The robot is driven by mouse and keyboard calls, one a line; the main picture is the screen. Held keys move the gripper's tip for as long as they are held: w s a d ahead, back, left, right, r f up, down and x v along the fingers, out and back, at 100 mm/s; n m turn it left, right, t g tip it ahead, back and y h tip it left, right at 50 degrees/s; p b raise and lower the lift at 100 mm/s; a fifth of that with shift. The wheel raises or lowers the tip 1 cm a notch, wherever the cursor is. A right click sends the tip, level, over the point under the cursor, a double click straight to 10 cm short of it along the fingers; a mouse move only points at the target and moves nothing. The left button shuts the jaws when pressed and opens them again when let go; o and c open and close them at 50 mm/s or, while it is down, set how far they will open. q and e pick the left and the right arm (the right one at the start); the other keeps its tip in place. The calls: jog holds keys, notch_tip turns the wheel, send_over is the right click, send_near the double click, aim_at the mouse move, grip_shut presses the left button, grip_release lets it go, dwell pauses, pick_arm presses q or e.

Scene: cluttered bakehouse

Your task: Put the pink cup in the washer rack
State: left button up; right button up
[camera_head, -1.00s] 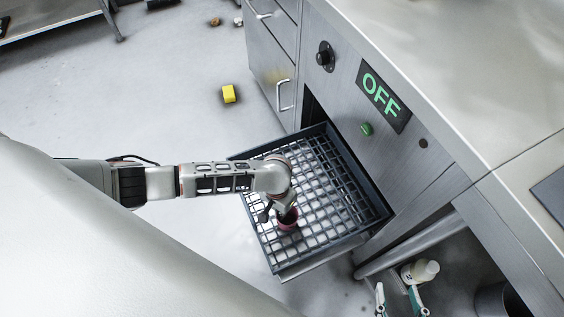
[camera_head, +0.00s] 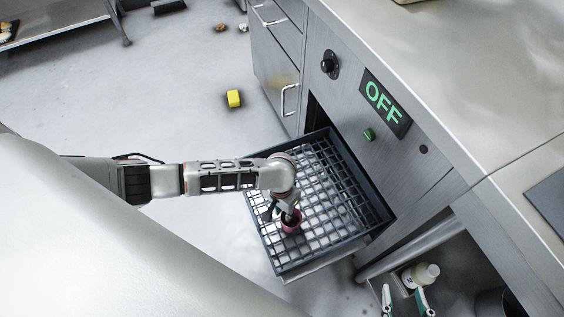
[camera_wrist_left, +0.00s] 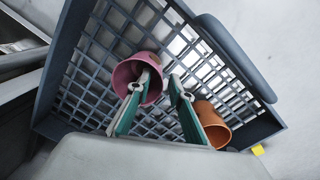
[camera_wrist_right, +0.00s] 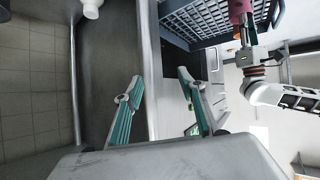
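The pink cup (camera_head: 291,226) stands in the pulled-out washer rack (camera_head: 345,240); the left wrist view also shows the cup (camera_wrist_left: 128,72) on the rack's grid. My left gripper (camera_head: 281,213) is at the cup. In the left wrist view its fingers (camera_wrist_left: 160,82) are apart, one over the cup's mouth and the other outside the wall with a gap. My right gripper (camera_wrist_right: 158,88) is open and empty, low at the right of the head view (camera_head: 404,297).
A terracotta cup (camera_wrist_left: 212,126) lies in the rack beside the left fingers. The washer front has an OFF display (camera_head: 384,103) and a green button (camera_head: 368,135). A yellow block (camera_head: 234,98) lies on the floor. A white bottle (camera_head: 424,274) stands under the counter.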

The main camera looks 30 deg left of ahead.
pick_arm(q)
notch_tip(320, 180, up, 10)
jog(key=p, duration=0.4)
jog(key=shift+w+a, duration=0.15)
jog(key=shift+a, duration=0.15)
pick_arm(e)
jog(key=d, duration=0.1)
jog(key=s+d+f+h, duration=0.1)
jog(key=shift+s+d+f, duration=0.15)
jog(key=shift+s+d, duration=0.15)
jog(key=shift+d, duration=0.05)
pick_arm(q)
jog(key=shift+f, duration=0.15)
